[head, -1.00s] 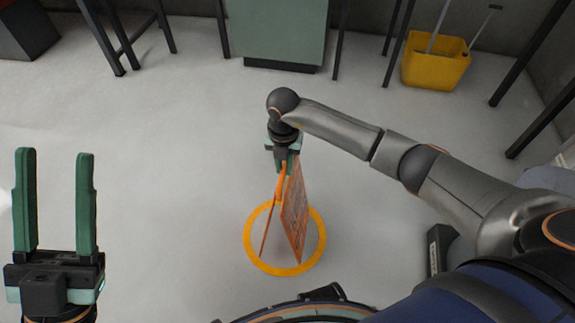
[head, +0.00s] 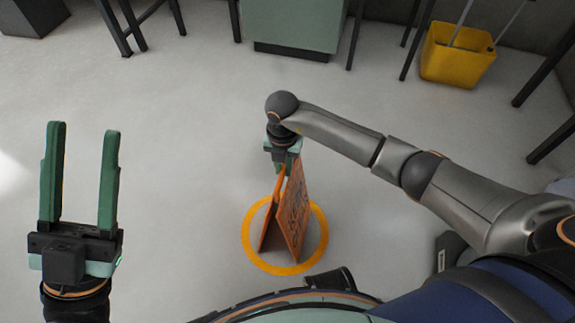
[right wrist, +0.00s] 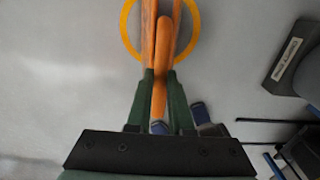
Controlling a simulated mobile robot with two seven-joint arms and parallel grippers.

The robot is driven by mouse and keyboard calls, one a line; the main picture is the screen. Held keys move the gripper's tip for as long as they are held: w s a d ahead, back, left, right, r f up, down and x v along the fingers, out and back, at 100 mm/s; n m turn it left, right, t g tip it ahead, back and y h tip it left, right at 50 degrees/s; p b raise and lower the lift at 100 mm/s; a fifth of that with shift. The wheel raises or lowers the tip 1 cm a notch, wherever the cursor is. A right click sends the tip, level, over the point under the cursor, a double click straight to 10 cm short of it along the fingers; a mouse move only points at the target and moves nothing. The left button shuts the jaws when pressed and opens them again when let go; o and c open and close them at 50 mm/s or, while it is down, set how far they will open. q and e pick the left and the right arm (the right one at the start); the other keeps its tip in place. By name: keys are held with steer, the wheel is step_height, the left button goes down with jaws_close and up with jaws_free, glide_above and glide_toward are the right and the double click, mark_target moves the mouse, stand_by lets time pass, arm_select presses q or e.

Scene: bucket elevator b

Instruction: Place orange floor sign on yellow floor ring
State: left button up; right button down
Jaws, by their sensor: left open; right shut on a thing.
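The orange floor sign (head: 292,215) is a folding A-frame board with its two panels spread apart. It stands upright over the yellow floor ring (head: 247,245), its lower edges inside the ring's outline in the head view. Whether its feet touch the floor I cannot tell. My right gripper (head: 283,166) is shut on the sign's top. In the right wrist view the fingers (right wrist: 160,103) close around the orange top, with part of the ring (right wrist: 129,38) behind. My left gripper (head: 81,178) is open and empty, left of the ring.
A yellow mop bucket (head: 457,57) stands at the back right. A green cabinet (head: 293,24) and dark table legs (head: 115,30) line the back. A dark object with a label (right wrist: 291,57) lies to the right.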

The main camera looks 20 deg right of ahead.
steer(key=shift+r, duration=0.15)
steer(key=shift+f, duration=0.2)
steer(key=c, duration=0.8)
jaws_free()
